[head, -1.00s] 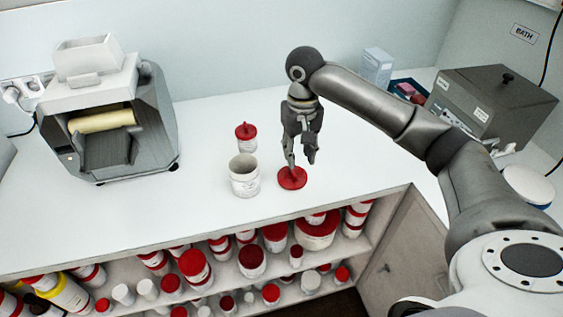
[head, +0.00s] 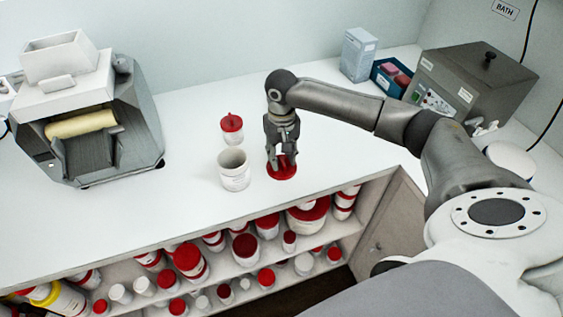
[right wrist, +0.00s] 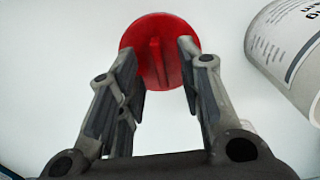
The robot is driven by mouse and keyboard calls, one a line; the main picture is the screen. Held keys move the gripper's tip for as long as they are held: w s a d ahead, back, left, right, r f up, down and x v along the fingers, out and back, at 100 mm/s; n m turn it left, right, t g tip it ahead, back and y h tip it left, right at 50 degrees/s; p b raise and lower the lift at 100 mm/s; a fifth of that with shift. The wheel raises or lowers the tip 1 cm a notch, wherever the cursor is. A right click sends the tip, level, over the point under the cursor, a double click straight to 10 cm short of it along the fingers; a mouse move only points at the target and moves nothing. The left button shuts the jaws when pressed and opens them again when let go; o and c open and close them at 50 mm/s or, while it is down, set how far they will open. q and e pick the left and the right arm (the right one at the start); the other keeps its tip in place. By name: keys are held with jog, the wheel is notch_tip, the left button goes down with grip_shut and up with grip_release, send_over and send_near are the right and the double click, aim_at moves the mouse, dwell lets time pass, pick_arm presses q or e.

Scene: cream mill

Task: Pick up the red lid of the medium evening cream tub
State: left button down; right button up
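The red lid (head: 287,173) lies flat on the white counter, right of an open white tub (head: 234,171). My right gripper (head: 279,158) points down over the lid. In the right wrist view the lid (right wrist: 160,24) is a red disc with a raised ridge across it. There my right gripper (right wrist: 158,58) is open, its fingers on either side of the ridge with gaps to it. Whether the fingertips touch the lid's top is unclear. The tub (right wrist: 292,52) shows at the right edge, its label partly cut off. My left gripper is out of view.
A red-lidded tub (head: 232,128) stands behind the open tub. A roller mill (head: 95,115) stands at the left. A grey bath unit (head: 475,90), blue tray and box stand at the back right. Shelves below hold several red-lidded tubs. The counter's middle is mostly clear.

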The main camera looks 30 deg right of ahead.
jog(key=shift+f, duration=0.55)
grip_shut()
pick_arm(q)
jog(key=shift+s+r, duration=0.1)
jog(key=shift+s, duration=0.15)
pick_arm(e)
jog(key=shift+r, duration=0.1)
